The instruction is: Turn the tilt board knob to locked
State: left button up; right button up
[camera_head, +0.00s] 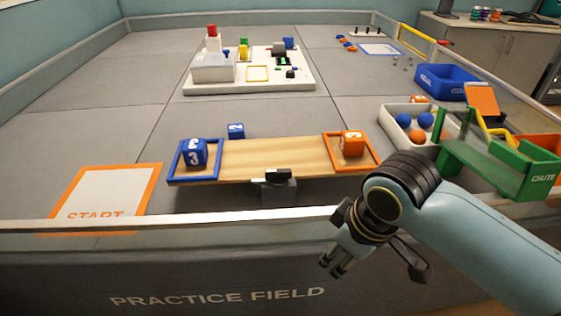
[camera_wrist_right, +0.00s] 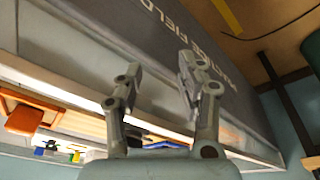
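The tilt board (camera_head: 275,158) is a wooden plank with a blue-rimmed tray (camera_head: 190,181) at its left end and an orange-rimmed tray (camera_head: 364,167) at its right end. A black knob (camera_head: 278,176) sits at the middle of its front side, above a grey stand (camera_head: 278,193). I cannot read which setting the knob is in. My right gripper (camera_head: 332,264) hangs in front of the field wall, right of and below the knob, apart from it. In the right wrist view its two fingers (camera_wrist_right: 157,85) are spread with nothing between them. My left gripper is out of view.
A blue block (camera_head: 194,153) and an orange block (camera_head: 351,142) sit in the board's trays; another blue block (camera_head: 236,131) is behind. The field wall's top rail (camera_head: 200,220) lies between my right gripper and the board. A green chute (camera_head: 490,165) stands at right.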

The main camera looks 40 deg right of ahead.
jog(key=w+r+n+y, duration=0.1)
jog(key=w+r+n, duration=0.4)
jog(key=w+r, duration=0.25)
jog(key=n+y, duration=0.3)
jog(key=n, duration=0.1)
send_near(279, 170)
jog(key=b+x, duration=0.1)
jog(key=x, duration=0.8)
jog(key=shift+c, duration=0.3)
grip_shut()
